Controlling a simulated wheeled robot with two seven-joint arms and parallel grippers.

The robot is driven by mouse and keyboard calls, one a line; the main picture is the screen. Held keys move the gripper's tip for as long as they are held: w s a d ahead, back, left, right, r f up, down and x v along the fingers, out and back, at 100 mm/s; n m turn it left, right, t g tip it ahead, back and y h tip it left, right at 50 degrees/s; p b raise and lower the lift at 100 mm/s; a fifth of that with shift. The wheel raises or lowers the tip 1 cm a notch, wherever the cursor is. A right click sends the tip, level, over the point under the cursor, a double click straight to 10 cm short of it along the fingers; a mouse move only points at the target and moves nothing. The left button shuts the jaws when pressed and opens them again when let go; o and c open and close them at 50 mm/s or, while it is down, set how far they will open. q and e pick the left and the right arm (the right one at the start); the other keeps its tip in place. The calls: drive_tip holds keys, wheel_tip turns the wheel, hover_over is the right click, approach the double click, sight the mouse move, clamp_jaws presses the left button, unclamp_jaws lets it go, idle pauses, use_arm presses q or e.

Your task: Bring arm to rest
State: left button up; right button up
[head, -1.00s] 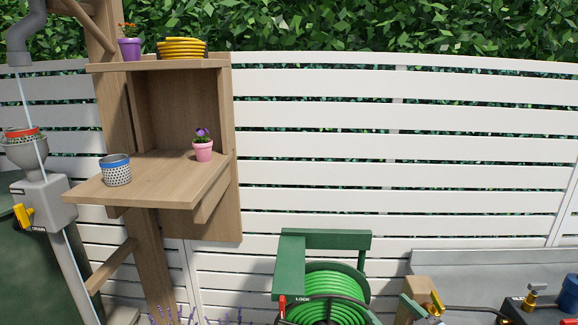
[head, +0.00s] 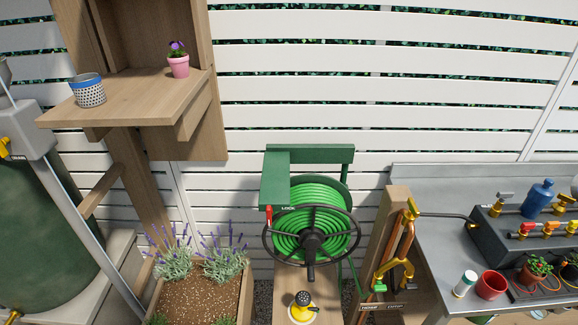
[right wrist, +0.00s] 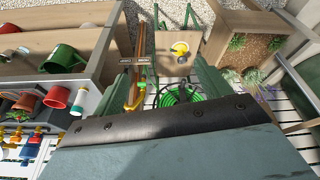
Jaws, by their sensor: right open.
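My right gripper (right wrist: 165,82) shows in the right wrist view, its two green fingers apart with nothing held between them. Beyond the gap I see the green hose of the reel (right wrist: 180,96) and a yellow and black sprinkler-like item (right wrist: 180,48) on a wooden surface. In the head view neither gripper shows. My left gripper is in no view.
The hose reel (head: 311,240) stands mid-view, the lavender planter (head: 200,295) left of it. A wooden shelf (head: 130,105) holds a dotted pot (head: 88,90) and a pink pot (head: 179,66). A metal bench (head: 430,245) at right carries a red cup (head: 491,285) and valves.

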wheel_tip(320, 180, down, 24)
drive_tip(key=s+g+b, duration=0.1)
drive_tip(key=b, duration=0.1)
drive_tip(key=s+d+f+g+b, duration=0.1)
drive_tip(key=s+d+f, duration=0.2)
drive_tip(key=s+f, duration=1.4)
drive_tip(key=shift+s+f+g, duration=0.3)
drive_tip(key=shift+f+g, duration=0.1)
drive_tip(key=shift+f, duration=0.5)
